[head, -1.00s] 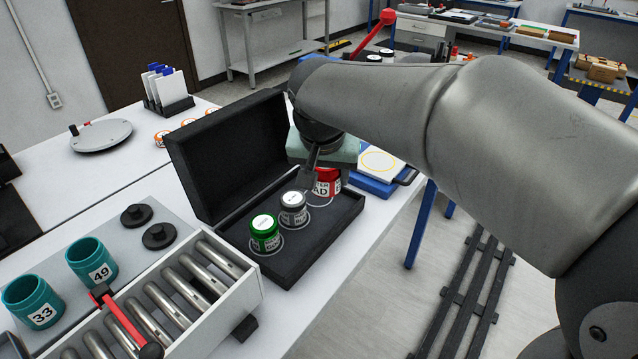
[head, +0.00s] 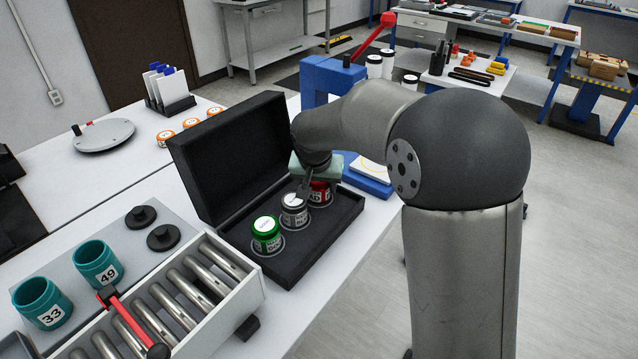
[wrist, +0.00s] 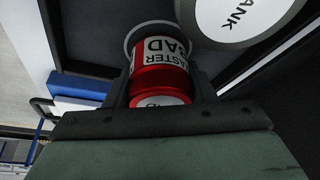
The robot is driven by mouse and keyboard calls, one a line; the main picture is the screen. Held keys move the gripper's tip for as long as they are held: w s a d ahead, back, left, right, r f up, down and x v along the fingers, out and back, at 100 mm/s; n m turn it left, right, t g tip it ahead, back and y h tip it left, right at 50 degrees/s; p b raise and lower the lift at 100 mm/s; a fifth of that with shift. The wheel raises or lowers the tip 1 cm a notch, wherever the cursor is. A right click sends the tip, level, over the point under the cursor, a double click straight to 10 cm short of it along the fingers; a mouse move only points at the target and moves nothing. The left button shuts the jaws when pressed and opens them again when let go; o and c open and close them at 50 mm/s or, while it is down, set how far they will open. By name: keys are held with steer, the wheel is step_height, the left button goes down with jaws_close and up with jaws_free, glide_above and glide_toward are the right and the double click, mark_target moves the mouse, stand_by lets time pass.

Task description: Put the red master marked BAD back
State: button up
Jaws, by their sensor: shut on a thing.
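The red master (head: 320,193) is at the far right of a row of three jars in the open black case (head: 318,246). Its label reads "MASTER" and "BAD" in the wrist view (wrist: 161,70). My gripper (head: 312,184) is shut on it, with one finger on each side (wrist: 160,88). The jar's base is at or just above a pale ring on the case floor; I cannot tell whether it touches. A grey-banded jar (head: 294,211) marked "BLANK" stands close beside it, and a green jar (head: 266,235) stands beyond that, each in a ring.
The case lid (head: 228,155) stands up behind the jars. A roller conveyor (head: 180,300) and teal cups (head: 98,264) marked 49 and 33 are at the left. A blue fixture (head: 365,180) is close right of the case.

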steer(key=shift+f, duration=0.2)
steer(key=o, duration=1)
steer(key=shift+r, duration=0.4)
steer(key=d+v, duration=0.1)
steer(key=v, duration=1.1)
steer(key=s+d+f+g, duration=0.1)
steer(key=s+d+f, duration=0.3)
steer(key=s, duration=0.5)
steer(key=s+d+f+n+g, duration=0.1)
steer(key=s+d+f, duration=0.3)
steer(key=s, duration=0.5)
steer(key=s+d+f+n+g, duration=0.1)
steer(key=s+d+f+g, duration=0.1)
steer(key=s+d+f, duration=0.2)
steer(key=shift+s+d+f+y, duration=0.15)
steer(key=shift+s+d, duration=0.35)
steer(key=shift+s, duration=0.5)
steer(key=shift+s+d+y, duration=0.1)
steer(key=shift+s+d, duration=0.35)
steer(key=shift+s, duration=0.6)
steer(key=shift+s+d+f+y, duration=0.15)
steer(key=shift+s+d, duration=0.35)
steer(key=shift+s, duration=0.5)
